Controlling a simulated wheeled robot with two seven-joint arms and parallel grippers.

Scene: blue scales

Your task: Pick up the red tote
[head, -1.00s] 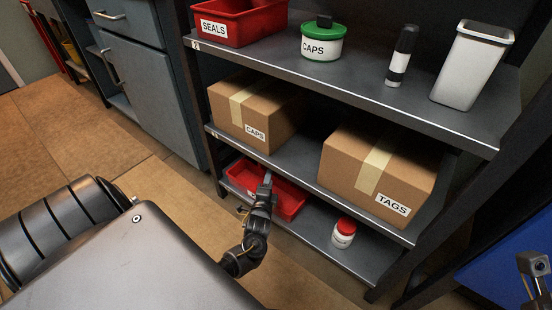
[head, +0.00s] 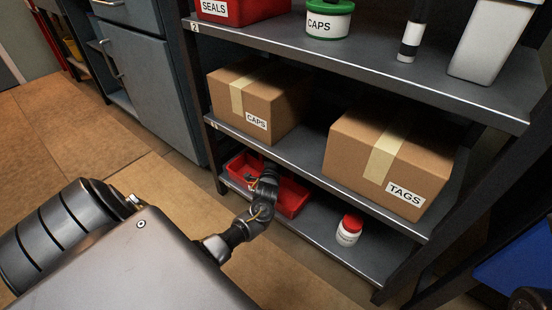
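The red tote (head: 292,200) sits on the lowest shelf, under the cardboard boxes. It is partly hidden by my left arm and the shelf above. A white label shows in part on its front. My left gripper (head: 268,171) is at the tote, over its front-left part. The wrist hides the fingertips, so I cannot tell whether they touch the tote or are open.
A white jar with red lid (head: 349,229) stands right of the tote on the lowest shelf. The CAPS box (head: 285,103) and TAGS box (head: 362,142) are on the middle shelf (head: 309,171), above the tote. A red SEALS bin (head: 262,8) is on the top shelf.

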